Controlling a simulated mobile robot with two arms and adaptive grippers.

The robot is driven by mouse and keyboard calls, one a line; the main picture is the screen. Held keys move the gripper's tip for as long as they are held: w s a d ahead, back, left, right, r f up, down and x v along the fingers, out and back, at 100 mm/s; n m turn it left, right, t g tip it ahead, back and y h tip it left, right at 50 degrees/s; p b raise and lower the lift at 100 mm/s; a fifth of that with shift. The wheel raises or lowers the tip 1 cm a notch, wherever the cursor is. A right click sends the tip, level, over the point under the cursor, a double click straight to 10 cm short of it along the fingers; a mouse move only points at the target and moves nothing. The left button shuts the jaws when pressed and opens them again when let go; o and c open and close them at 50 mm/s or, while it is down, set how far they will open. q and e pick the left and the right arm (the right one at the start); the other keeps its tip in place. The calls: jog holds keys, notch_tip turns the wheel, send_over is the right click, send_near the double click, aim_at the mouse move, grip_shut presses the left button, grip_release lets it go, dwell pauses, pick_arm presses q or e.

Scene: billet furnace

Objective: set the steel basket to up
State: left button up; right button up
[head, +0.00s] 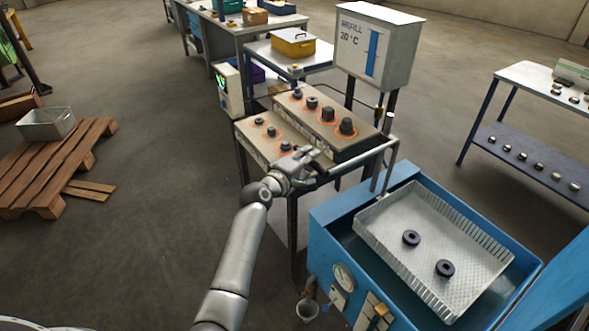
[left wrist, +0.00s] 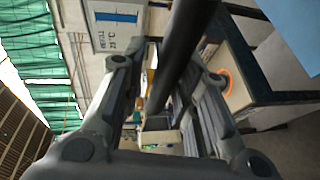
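The steel basket (head: 459,245) is a pale perforated tray inside the blue tank (head: 330,255) at lower right in the head view. Two dark rings (head: 411,237) lie in it. An upright rod rises from its far left corner and carries a horizontal bar handle (head: 358,160) reaching left. My left gripper (head: 312,166) is at the left end of this handle. In the left wrist view the dark bar (left wrist: 185,45) passes between the fingers of my left gripper (left wrist: 155,60), which stand apart; contact is unclear. My right gripper is not in view.
A bench (head: 255,146) with dark parts on orange-ringed spots stands just behind my left gripper. The refill display box (head: 375,45) rises behind it. A shelf table (head: 530,150) stands at right. A pallet (head: 55,170) with a metal bin (head: 47,124) lies left. Floor between is clear.

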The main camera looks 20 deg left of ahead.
pick_arm(q)
jog(key=v, duration=1.1)
jog(key=s+d+f+m+g+y+b, duration=0.1)
jog(key=s+f+m+g, duration=0.3)
jog(key=f, duration=1)
jog(key=s+f+m+g+y+b, duration=0.15)
jog(key=s+f, duration=0.45)
jog(key=f, duration=0.8)
jog(key=s+d+f+m+g+b, duration=0.15)
jog(key=s+f, duration=0.45)
jog(key=f, duration=0.8)
jog(key=s+a+f+m+g+b, duration=0.1)
jog(key=s+f+m+g, duration=0.1)
jog(key=s+f, duration=0.5)
jog(key=s+a+f+m+g+y+b, duration=0.1)
jog(key=s+f+m+g, duration=0.2)
jog(key=s+f, duration=0.5)
jog(key=s+a+f+m+g+b, duration=0.2)
jog(key=s+f+m, duration=0.2)
jog(key=s, duration=1.8)
notch_tip(320, 180, down, 3)
jog(key=shift+s+f+m+y, duration=0.15)
jog(key=shift+s+m+y, duration=0.05)
jog(key=shift+m+y, duration=0.2)
